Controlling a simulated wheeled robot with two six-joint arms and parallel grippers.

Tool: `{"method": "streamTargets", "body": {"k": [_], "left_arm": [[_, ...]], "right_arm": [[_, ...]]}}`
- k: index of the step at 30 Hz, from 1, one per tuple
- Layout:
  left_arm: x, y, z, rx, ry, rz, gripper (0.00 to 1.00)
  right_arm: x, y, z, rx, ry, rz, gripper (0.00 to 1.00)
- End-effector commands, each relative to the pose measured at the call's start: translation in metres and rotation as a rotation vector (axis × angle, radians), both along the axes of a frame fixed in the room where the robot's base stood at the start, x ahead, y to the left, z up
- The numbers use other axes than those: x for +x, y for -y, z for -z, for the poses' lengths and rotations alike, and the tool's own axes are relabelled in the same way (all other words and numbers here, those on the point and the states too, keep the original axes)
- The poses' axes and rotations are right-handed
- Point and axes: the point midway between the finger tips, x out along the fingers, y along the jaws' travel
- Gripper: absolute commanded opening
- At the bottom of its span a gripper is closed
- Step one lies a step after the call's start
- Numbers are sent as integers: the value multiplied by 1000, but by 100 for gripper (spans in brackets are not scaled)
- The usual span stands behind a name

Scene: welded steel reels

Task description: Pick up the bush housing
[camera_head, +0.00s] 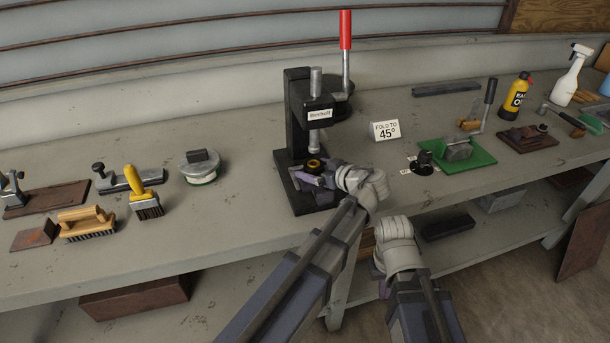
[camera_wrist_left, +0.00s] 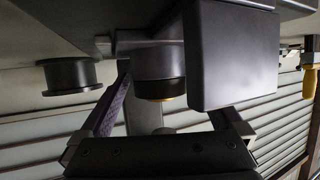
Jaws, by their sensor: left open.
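A dark round part with a brass-coloured rim, which looks like the bush housing (camera_head: 314,164), stands on the base of the black press (camera_head: 297,125), under its ram. In the left wrist view, which is upside down, the housing (camera_wrist_left: 160,87) shows between the two fingers, with space on both sides. My left gripper (camera_head: 316,178) is open and reaches in from the front right at the press base. Its fingers are partly hidden by its own wrist in the head view. My right gripper (camera_head: 380,282) hangs in front of the bench edge; its fingers are mostly hidden.
A black flanged part (camera_head: 423,165) stands right of the press, beside a green plate (camera_head: 482,157) with a small vice. A "FOLD TO 45°" sign (camera_head: 385,130) stands behind. Brushes (camera_head: 145,200) and a round tin (camera_head: 201,168) lie left.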

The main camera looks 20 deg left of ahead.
Motion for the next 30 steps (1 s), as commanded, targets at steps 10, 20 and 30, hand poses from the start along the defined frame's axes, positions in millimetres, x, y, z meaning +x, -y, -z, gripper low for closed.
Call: {"method": "streamTargets", "body": {"k": [10,20,30], "left_arm": [[0,0,-1,0,0,0,81],[0,0,-1,0,0,0,44],[0,0,-1,0,0,0,6]], "right_arm": [[0,0,-1,0,0,0,0],[0,0,-1,0,0,0,0],[0,0,-1,0,0,0,0]]}}
